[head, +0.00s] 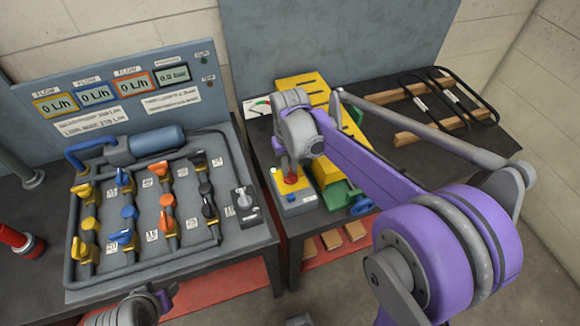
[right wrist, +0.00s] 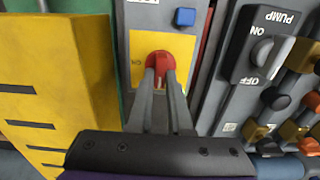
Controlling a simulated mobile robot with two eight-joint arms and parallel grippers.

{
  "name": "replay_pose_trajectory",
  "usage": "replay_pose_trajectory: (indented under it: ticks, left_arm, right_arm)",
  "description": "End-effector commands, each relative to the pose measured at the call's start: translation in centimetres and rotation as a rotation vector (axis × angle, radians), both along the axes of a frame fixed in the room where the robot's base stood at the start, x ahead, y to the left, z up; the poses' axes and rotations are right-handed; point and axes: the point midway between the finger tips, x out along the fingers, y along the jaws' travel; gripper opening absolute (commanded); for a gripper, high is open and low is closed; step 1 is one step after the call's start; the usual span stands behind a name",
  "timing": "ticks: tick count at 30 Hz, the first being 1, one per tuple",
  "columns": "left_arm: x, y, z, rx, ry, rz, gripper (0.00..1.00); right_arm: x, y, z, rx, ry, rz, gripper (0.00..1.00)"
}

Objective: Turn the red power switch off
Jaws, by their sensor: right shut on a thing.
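The red power switch (head: 291,179) is a round red knob on a yellow plate on a small grey box (head: 295,204) at the front of the right-hand bench. In the right wrist view the red knob (right wrist: 158,62) sits between the two fingertips of my right gripper (right wrist: 161,76), which is shut on it. The lettering left of the knob reads as an upside-down ON. The fingers hide part of the knob. In the head view my right gripper (head: 289,167) reaches down onto the knob from above. My left gripper does not show.
A blue button (right wrist: 185,17) is on the same box. A yellow slotted housing (right wrist: 55,90) stands close beside my right gripper. On the other side is a panel with a pump switch (right wrist: 262,50) and several valves. A blue handwheel (head: 362,207) is nearby.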

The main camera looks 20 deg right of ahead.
Motion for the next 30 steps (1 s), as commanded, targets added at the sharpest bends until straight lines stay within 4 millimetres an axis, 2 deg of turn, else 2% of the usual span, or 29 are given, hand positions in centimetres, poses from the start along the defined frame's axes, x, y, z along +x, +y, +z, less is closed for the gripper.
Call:
replay_pose_trajectory:
  ticks: [16,17,21,30]
  left_arm:
    - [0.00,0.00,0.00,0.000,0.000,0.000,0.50]
    - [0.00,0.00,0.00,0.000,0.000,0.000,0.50]
    - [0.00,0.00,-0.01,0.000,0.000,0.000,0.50]
    - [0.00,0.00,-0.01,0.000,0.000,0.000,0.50]
  right_arm:
    - [0.06,0.00,0.07,0.000,-0.002,0.025,0.00]
    - [0.06,0.00,0.07,0.000,-0.002,0.025,0.21]
    - [0.04,0.00,0.05,0.000,-0.001,0.025,0.46]
    - [0.01,0.01,0.11,0.000,0.000,0.024,0.47]
